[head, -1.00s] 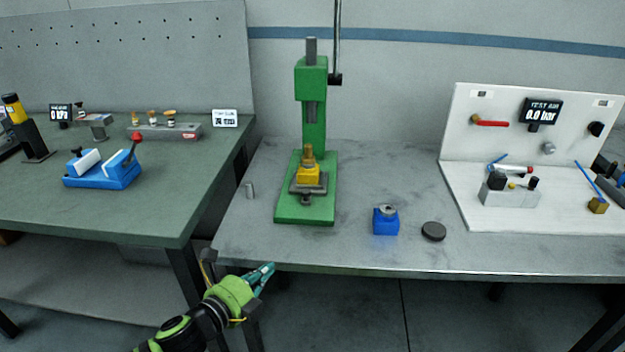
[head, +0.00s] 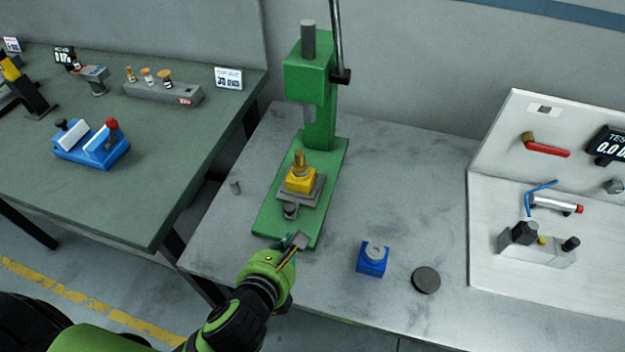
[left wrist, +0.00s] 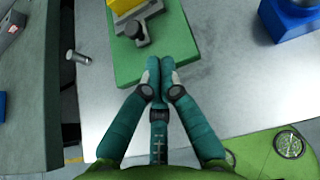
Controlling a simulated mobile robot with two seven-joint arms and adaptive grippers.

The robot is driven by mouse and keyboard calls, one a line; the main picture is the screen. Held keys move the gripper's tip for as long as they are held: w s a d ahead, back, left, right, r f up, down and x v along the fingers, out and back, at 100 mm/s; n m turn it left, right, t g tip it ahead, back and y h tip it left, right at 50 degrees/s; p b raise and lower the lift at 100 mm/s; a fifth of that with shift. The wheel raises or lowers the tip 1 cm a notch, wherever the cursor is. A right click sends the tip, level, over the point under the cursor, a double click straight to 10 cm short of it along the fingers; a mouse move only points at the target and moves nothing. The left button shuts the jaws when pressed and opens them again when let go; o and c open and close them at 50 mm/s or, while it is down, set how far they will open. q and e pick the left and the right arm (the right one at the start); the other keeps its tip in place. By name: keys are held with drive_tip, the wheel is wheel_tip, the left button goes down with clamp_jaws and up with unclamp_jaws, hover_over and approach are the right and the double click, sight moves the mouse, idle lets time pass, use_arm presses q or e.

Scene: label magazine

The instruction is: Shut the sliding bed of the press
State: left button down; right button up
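The green press (head: 318,95) stands on the grey table. Its sliding bed (head: 312,196) is a grey plate at the front of the green base, carrying a yellow block (head: 300,180) with a brass piece on top. A dark round knob (head: 290,211) is on the bed's front edge. In the left wrist view the bed's grey front (left wrist: 150,14) and knob (left wrist: 133,29) show at the top. My left gripper (head: 299,241) is at the base's front edge, just in front of the knob; its fingertips (left wrist: 160,66) are together with nothing between them. My right gripper is not visible.
A blue block with a grey top (head: 372,260) and a dark disc (head: 426,279) lie right of the press. A white test panel (head: 483,240) is at the right, a green-topped bench (head: 190,130) at the left.

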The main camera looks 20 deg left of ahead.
sight(317, 177)
use_arm(q)
drive_tip(key=x, duration=0.3)
drive_tip(key=shift+w+a+f, duration=0.2)
drive_tip(key=shift+a+f, duration=0.05)
drive_tip(key=x, duration=0.5)
drive_tip(key=shift+w+d+f+p, duration=0.15)
drive_tip(key=shift+w+p, duration=0.15)
drive_tip(key=shift+w, duration=0.05)
drive_tip(key=shift+w+p, duration=0.4)
drive_tip(key=shift+w, duration=1.5)
drive_tip(key=shift+w+p, duration=0.35)
drive_tip(key=shift+p, duration=0.05)
drive_tip(key=w, duration=0.1)
drive_tip(key=w+p, duration=0.1)
drive_tip(key=shift+w+d+r, duration=0.1)
drive_tip(key=shift+w+r, duration=0.3)
drive_tip(key=w, duration=0.4)
drive_tip(key=shift+f+p, duration=0.3)
drive_tip(key=shift+f, duration=0.05)
drive_tip(key=shift+r, duration=0.2)
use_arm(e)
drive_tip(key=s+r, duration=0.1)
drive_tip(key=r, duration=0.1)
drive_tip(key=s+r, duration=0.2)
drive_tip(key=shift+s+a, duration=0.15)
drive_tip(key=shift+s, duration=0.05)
use_arm(q)
drive_tip(key=shift+w, duration=0.1)
